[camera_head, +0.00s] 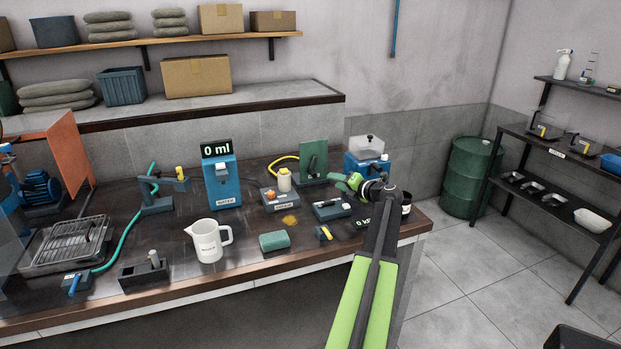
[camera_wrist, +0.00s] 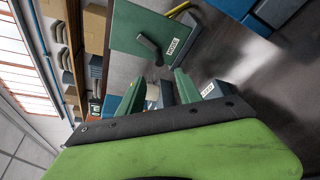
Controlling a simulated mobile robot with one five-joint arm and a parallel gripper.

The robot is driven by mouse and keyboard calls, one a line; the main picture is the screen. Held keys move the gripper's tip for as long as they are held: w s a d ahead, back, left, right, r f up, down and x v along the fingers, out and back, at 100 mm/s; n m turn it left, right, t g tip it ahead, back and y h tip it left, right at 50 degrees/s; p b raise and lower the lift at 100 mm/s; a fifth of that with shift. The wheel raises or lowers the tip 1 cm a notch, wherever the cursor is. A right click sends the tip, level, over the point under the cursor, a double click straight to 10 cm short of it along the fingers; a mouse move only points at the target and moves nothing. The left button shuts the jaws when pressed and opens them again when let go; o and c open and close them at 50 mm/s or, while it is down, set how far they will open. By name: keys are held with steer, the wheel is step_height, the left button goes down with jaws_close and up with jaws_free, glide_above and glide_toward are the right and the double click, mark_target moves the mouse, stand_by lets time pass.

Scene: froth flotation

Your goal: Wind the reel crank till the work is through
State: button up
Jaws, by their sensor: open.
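A green upright panel (camera_head: 314,159) stands on a dark base near the back of the bench; I cannot tell for sure that it is the reel. In the wrist view the panel (camera_wrist: 138,28) is beyond my fingertips, with a dark crank-like handle (camera_wrist: 150,47) on its face and a small white label beside it. My gripper (camera_head: 341,182) is to the right of the panel, above the bench. In the wrist view my gripper (camera_wrist: 158,90) has its two green fingers apart, with nothing held between them. The handle is apart from the fingers.
A blue box with a clear cover (camera_head: 367,157) stands just behind my gripper. A labelled grey device (camera_head: 331,209) lies below it. A white jug (camera_head: 208,242), a green sponge (camera_head: 274,241) and a blue dispenser reading 0 ml (camera_head: 221,184) stand further left.

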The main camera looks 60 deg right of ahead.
mark_target(314, 175)
steer(key=b+x, duration=0.2)
steer(key=x, duration=1.1)
steer(key=shift+w, duration=0.3)
jaws_close()
